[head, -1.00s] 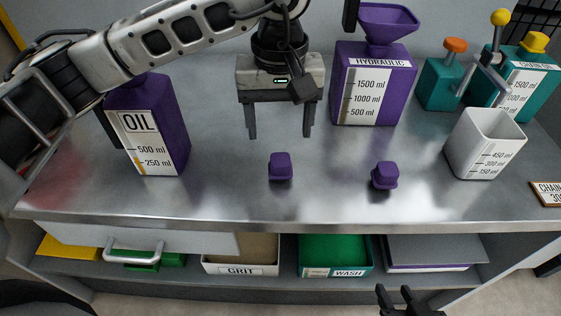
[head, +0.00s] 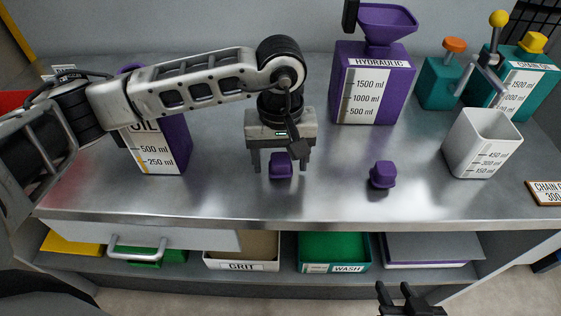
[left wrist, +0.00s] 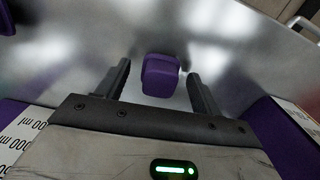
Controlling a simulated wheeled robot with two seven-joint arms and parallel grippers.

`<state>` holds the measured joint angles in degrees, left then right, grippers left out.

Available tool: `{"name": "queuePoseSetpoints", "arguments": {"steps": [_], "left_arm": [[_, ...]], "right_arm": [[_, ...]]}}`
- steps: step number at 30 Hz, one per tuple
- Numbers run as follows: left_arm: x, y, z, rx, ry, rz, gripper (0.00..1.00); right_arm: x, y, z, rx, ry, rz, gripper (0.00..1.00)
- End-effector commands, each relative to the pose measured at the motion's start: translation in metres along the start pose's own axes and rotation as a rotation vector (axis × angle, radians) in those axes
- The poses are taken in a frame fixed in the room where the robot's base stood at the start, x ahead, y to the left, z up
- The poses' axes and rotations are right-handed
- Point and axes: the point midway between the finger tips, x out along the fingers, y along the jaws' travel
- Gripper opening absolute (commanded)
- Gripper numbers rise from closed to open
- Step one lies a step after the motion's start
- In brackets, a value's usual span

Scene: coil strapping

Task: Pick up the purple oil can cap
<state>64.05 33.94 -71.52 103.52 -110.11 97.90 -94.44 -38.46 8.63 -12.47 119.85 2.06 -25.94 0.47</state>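A small purple cap (head: 280,167) stands on the metal bench in front of the purple oil can (head: 172,146), and it also shows in the left wrist view (left wrist: 160,76). My left gripper (head: 280,170) is open above it, pointing down, with one finger on each side of the cap. In the left wrist view the cap lies between the spread fingers, with a gap on both sides. A second purple cap (head: 382,175) stands to the right. My right gripper (head: 408,300) shows at the bottom edge, apart from the bench, its two fingers spread and nothing between them.
A purple hydraulic can (head: 372,85) with a funnel (head: 388,20) stands behind. A white measuring cup (head: 484,142) and teal chain oil cans (head: 518,85) are at right. Grit (head: 242,266) and wash (head: 334,268) bins sit on the shelf below. The bench front is clear.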

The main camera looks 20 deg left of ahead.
Motion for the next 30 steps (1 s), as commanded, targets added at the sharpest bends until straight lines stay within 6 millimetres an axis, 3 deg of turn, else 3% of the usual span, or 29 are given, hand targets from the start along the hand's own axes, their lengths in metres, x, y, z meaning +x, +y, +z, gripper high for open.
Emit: {"name": "queuePoseSetpoints", "arguments": {"steps": [1,5,6,20,24,30], "left_arm": [[0.000,0.000,0.000,0.000,0.000,0.000,0.55],[0.000,0.000,0.000,0.000,0.000,0.000,0.19],[-0.001,0.000,0.000,0.000,0.000,0.000,0.17],[-0.011,0.001,-0.001,0.001,0.003,0.004,0.17],[-0.032,0.001,-0.001,0.000,0.007,0.004,0.17],[-0.072,0.003,0.034,0.008,0.006,0.005,0.17]], "right_arm": [[0.000,0.000,0.000,0.000,0.000,0.000,0.36],[0.000,0.000,0.000,0.000,0.000,-0.001,0.36],[0.000,0.000,0.000,0.001,0.000,-0.001,0.36],[0.003,-0.001,0.003,0.007,0.002,-0.003,0.36],[0.006,-0.002,0.005,0.018,0.011,-0.007,0.36],[0.007,-0.003,0.002,0.030,0.022,-0.009,0.36]]}}
